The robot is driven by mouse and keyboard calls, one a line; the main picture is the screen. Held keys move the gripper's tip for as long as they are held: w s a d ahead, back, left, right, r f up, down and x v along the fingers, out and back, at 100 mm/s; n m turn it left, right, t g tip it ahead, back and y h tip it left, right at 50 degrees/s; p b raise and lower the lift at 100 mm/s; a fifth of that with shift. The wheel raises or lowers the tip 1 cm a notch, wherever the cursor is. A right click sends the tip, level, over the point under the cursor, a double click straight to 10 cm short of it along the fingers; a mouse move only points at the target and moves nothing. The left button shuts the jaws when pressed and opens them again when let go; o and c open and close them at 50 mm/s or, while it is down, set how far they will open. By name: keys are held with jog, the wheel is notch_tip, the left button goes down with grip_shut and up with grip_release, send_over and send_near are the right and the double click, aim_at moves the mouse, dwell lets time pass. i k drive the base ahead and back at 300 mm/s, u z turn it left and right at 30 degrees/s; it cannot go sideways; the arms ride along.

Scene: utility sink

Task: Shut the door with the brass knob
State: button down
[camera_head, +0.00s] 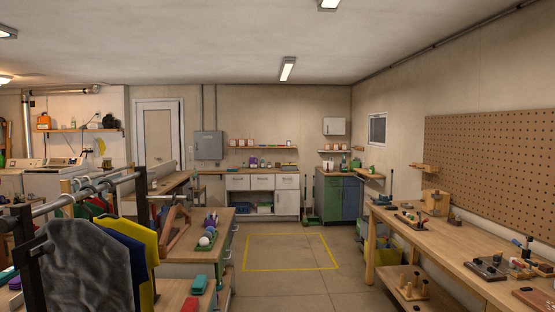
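No brass knob can be made out at this distance. A low cabinet with a green door (333,198) and a blue door (351,199) stands in the far right corner; both look about flush, but I cannot tell if either is ajar. A tall pale door (158,135) in a white frame is in the back wall at left and looks shut. White cabinet fronts (287,203) are under the back counter, beside an open shelf bay. My gripper is not in view.
A clothes rack (137,240) with shirts stands close at front left, beside a wooden bench (190,250). A long workbench (460,250) with tools runs along the right wall. The yellow-outlined floor (290,252) between them is clear.

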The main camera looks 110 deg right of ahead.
aim_at(158, 123)
jog(key=z, duration=0.8)
jog(key=i, duration=6)
jog(key=z, duration=3)
jog(key=i, duration=5.8)
